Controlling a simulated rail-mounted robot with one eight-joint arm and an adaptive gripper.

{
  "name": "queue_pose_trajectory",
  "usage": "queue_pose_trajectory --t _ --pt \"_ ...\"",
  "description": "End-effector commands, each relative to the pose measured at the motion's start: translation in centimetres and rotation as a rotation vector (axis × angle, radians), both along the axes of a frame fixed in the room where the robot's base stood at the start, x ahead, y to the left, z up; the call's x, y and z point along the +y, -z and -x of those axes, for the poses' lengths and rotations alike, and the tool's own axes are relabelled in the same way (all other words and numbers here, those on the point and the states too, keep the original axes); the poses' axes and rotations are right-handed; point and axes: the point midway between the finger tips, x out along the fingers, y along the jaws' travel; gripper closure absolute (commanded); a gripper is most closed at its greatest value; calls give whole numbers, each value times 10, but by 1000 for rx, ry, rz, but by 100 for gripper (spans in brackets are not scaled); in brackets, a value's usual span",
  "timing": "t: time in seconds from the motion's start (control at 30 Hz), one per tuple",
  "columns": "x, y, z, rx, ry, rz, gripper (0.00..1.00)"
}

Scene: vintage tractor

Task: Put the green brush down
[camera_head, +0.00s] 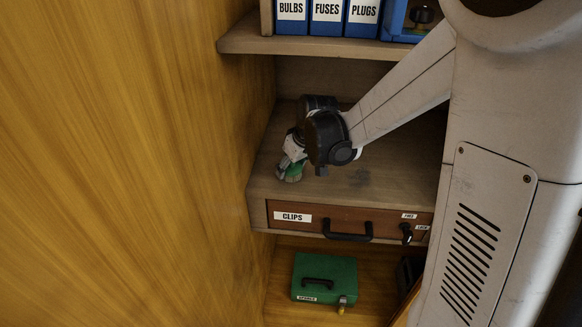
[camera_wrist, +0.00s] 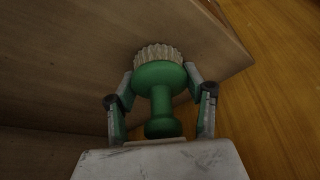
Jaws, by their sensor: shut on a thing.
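The green brush (camera_wrist: 160,100) has a round green head with pale bristles and a narrower green handle. In the wrist view my gripper (camera_wrist: 161,86) is shut on it, with one finger on each side. The bristles point away from my palm, towards the wooden shelf (camera_wrist: 70,60). In the head view my gripper (camera_head: 290,168) is low over the left end of the shelf (camera_head: 385,183) above the clips drawer, and a bit of the green brush (camera_head: 291,174) shows at its tip. I cannot tell whether the bristles touch the shelf.
Below the shelf is the clips drawer (camera_head: 300,217) with a black handle. A green box (camera_head: 325,277) stands on the lower level. Blue boxes (camera_head: 326,16) line the upper shelf. A wooden panel (camera_head: 130,160) closes off the left. The shelf right of my gripper looks bare.

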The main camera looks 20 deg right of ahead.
Motion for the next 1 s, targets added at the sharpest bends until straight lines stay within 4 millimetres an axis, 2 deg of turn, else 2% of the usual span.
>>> queue_pose_trajectory --t 0.33,0.37,0.5,0.77,1.0 --pt "0 4 0 0 0 0 87" --pt "0 3 0 0 0 0 50" --pt "0 3 0 0 0 0 34" --pt "0 2 0 0 0 0 34" --pt "-3 -16 6 0 1 0 34"
